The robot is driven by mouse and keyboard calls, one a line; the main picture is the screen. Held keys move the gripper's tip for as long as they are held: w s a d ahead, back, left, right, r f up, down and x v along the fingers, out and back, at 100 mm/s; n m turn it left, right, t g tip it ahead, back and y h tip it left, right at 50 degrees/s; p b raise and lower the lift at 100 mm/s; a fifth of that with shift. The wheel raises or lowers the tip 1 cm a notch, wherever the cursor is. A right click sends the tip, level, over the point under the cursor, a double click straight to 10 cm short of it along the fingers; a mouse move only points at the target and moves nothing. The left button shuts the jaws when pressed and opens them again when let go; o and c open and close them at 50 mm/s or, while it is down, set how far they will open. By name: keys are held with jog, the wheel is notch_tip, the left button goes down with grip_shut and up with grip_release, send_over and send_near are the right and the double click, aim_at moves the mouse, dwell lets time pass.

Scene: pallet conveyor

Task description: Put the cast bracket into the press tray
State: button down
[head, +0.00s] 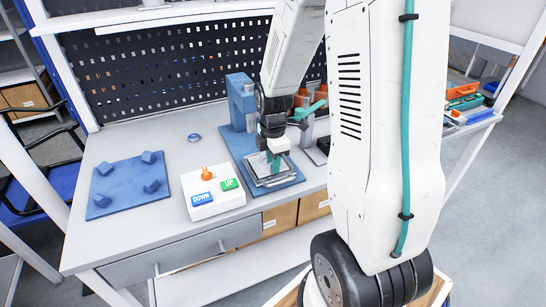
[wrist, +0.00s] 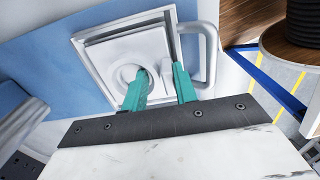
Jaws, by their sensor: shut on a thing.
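The cast bracket (wrist: 106,55) is a pale grey square piece with a round ring. In the wrist view it lies within the outline of the press tray (wrist: 84,75), a silver square tray with a loop handle (wrist: 210,52) on its right. My gripper (wrist: 160,85) is shut on the bracket, one teal finger at the ring and the other near the right edge. In the head view my gripper (head: 273,160) points down over the tray (head: 275,182) on the blue press base. I cannot tell whether the bracket touches the tray floor.
The blue press column (head: 240,103) stands just behind the tray. A white control box (head: 212,192) with DOWN and UP buttons is left of it. A blue plate with several blocks (head: 128,186) lies farther left.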

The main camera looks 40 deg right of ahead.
jog(key=shift+f, duration=0.25)
dwell(0.7)
jog(key=c, duration=1)
grip_release()
jog(key=shift+s+f, duration=0.1)
notch_tip(320, 180, up, 8)
jog(key=shift+r, duration=0.1)
jog(key=shift+w, duration=0.2)
